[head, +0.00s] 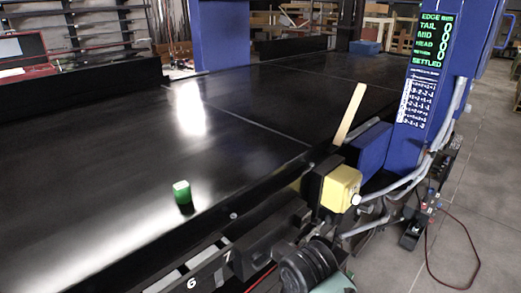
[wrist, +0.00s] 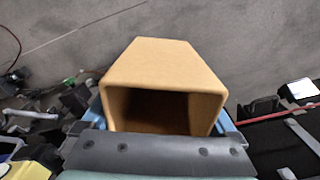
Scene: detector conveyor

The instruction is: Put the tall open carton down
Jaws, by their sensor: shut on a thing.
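The tall open carton (wrist: 165,70) is plain tan-orange and fills the middle of the wrist view. Its open mouth faces the camera and its inside is dark; I see nothing in it. My gripper (wrist: 155,148) shows as a dark grey bar across the bottom of the wrist view. It is shut on the carton, against the near side. The fingertips are mostly hidden, with light blue edges showing at both sides of the carton. I cannot make out the carton in the head view, nor what is directly under it.
The wide black conveyor (head: 110,165) has a small green block (head: 182,192) near its front edge; much of the belt is bare. A yellow box (head: 340,188), a wooden stick (head: 348,113) and a blue post with a display (head: 430,75) stand at its right. Grey floor (head: 480,190) lies beyond.

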